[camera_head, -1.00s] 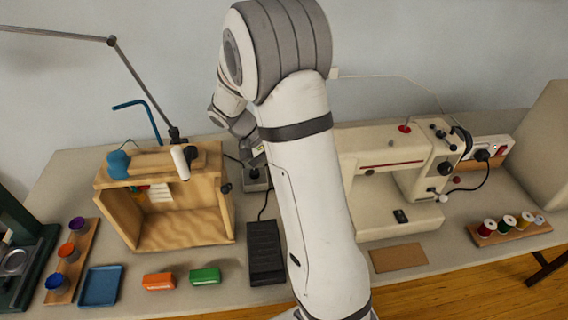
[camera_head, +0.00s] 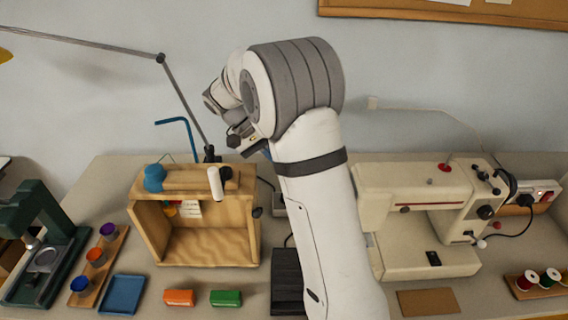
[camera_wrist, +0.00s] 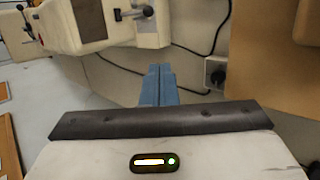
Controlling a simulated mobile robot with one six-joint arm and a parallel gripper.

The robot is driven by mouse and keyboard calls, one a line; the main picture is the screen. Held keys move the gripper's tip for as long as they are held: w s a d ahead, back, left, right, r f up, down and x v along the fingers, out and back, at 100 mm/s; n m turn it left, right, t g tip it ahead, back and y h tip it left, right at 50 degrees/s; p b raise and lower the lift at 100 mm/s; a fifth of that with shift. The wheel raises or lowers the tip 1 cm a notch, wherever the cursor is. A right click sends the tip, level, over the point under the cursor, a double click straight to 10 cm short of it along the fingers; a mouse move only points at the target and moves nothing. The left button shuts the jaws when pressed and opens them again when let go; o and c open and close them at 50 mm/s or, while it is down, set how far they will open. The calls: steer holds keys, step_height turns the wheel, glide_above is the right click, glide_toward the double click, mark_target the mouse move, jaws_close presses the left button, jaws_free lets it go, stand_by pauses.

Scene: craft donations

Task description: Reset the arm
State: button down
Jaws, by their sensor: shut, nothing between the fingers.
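My gripper (camera_wrist: 160,85) shows in the wrist view as two blue fingers pressed together with nothing between them. It points over the worktable (camera_wrist: 95,75), close to the pale sewing machine (camera_wrist: 75,25) at the upper left of that view. In the head view my arm stands upright in the middle, folded over at the top. Its wrist hangs to the left, above the back of the table, and the fingers are mostly hidden there behind the arm.
A wooden box (camera_head: 195,252) stands left of my arm, the sewing machine (camera_head: 415,265) right of it. An orange block (camera_head: 179,298), a green block (camera_head: 226,298) and a blue tray (camera_head: 122,295) lie in front. A lamp arm (camera_head: 185,100) reaches up behind the box.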

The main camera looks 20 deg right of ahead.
steer(key=shift+s+r, duration=0.1)
stand_by(0.3)
steer(key=s+a+r+n+t+y, duration=0.1)
steer(key=s+n+t+y, duration=0.1)
steer(key=s, duration=0.9)
steer(key=s+a+r+n+t+y, duration=0.1)
steer(key=s+t+y, duration=0.3)
steer(key=s, duration=0.8)
steer(key=shift+r+n+t+y, duration=0.4)
steer(key=shift+r+n+t, duration=0.1)
steer(key=shift+r, duration=0.05)
